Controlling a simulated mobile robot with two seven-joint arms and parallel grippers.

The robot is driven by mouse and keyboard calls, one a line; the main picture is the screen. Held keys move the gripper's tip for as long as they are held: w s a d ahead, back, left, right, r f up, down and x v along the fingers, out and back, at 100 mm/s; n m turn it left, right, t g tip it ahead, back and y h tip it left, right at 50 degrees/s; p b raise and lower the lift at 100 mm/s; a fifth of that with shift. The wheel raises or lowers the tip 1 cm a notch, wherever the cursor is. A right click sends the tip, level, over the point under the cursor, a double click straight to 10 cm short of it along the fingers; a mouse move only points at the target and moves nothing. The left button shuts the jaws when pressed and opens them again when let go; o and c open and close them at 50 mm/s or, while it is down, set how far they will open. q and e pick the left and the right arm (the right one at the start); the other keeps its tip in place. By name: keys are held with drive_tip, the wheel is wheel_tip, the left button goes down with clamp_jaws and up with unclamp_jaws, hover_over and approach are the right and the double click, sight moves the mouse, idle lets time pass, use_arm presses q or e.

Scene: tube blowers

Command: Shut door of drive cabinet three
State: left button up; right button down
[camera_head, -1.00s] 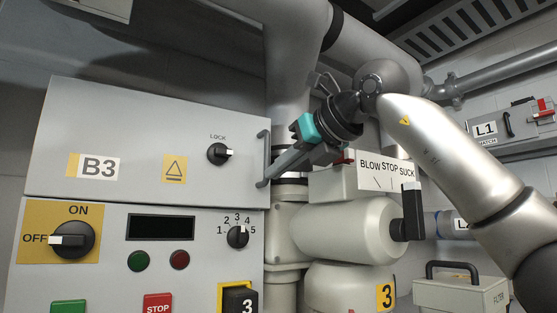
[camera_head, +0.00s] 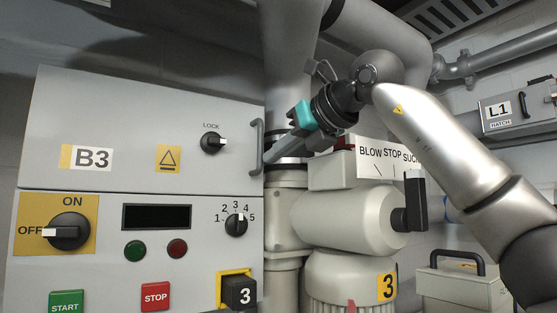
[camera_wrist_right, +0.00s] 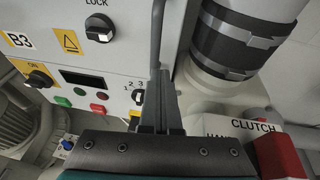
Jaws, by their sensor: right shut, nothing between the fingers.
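The door (camera_head: 120,115) of the drive cabinet is the pale upper panel marked B3. The door looks flush or nearly flush with the panel below; I cannot tell if a thin gap is left. My right gripper (camera_head: 270,158), with a teal body, is shut and empty at the handle's lower end. In the wrist view the closed fingers (camera_wrist_right: 162,80) lie by the handle (camera_wrist_right: 157,35); contact is unclear. My left gripper is not in view.
Below the door is the control panel (camera_head: 110,222) with an on/off switch, dial and buttons. Right of the cabinet stand the blower (camera_head: 345,222) and the blow/stop/suck plate (camera_head: 385,160), close under my right arm. A red block (camera_wrist_right: 280,155) shows near the gripper in the wrist view.

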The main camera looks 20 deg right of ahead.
drive_tip(key=b+v, duration=0.2)
drive_tip(key=v, duration=1.2)
drive_tip(key=shift+s+d, duration=0.25)
drive_tip(key=shift+d, duration=0.05)
